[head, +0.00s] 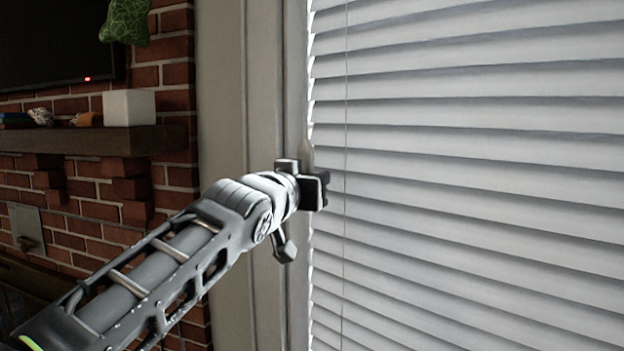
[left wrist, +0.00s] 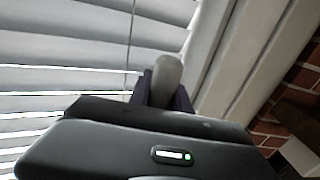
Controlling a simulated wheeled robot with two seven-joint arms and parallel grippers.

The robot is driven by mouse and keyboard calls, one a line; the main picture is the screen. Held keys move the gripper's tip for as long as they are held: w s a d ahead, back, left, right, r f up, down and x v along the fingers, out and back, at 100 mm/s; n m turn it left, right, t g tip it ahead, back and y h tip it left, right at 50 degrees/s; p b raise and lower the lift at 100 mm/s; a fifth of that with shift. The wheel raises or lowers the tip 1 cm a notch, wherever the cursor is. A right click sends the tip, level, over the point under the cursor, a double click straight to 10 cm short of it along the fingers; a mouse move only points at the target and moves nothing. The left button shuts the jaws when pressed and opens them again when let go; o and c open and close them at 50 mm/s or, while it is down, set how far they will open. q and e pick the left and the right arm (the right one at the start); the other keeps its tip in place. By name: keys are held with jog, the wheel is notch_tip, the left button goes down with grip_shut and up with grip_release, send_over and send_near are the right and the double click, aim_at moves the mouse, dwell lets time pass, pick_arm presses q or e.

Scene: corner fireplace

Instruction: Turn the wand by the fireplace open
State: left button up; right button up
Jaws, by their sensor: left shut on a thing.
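The wand (head: 307,153) is a grey, rounded piece at the left edge of the window blinds (head: 470,150). Its rounded end also shows in the left wrist view (left wrist: 167,72), between the dark fingers. My left gripper (head: 318,187) is shut on the wand, right in front of the blinds beside the window frame. It also shows in the left wrist view (left wrist: 160,92). The gripper hides the part of the wand between its fingers. The blind slats are tilted, with thin bright gaps at their left ends. My right gripper is not in view.
A pale window frame (head: 222,110) stands just left of the blinds. Farther left is a brick fireplace wall (head: 172,75) with a dark mantel (head: 90,141) holding a white box (head: 129,108) and small items. A thin cord (head: 346,120) hangs in front of the slats.

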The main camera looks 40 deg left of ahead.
pick_arm(q)
grip_shut()
jog(key=shift+d+r+m+h+p, duration=0.1)
jog(key=shift+d+m+h+p, duration=0.1)
jog(key=shift+m+h+p, duration=0.3)
jog(key=shift+s+d+m+g+h+p, duration=0.15)
jog(key=shift+d+m+g+h+p, duration=0.6)
jog(key=shift+m+h, duration=1.8)
jog(key=shift+s+d+m+g+h+p, duration=0.2)
jog(key=shift+m+g+h+p, duration=1.1)
jog(key=shift+h, duration=2.2)
jog(key=shift+s+d+m+g+h+p, duration=0.1)
jog(key=shift+d+m+g+h+p, duration=0.8)
jog(key=shift+m+h, duration=1.8)
jog(key=shift+a+n+h+p, duration=0.25)
jog(key=shift+a+h+p, duration=0.05)
jog(key=shift+a+h, duration=0.15)
jog(key=o, duration=0.8)
grip_release()
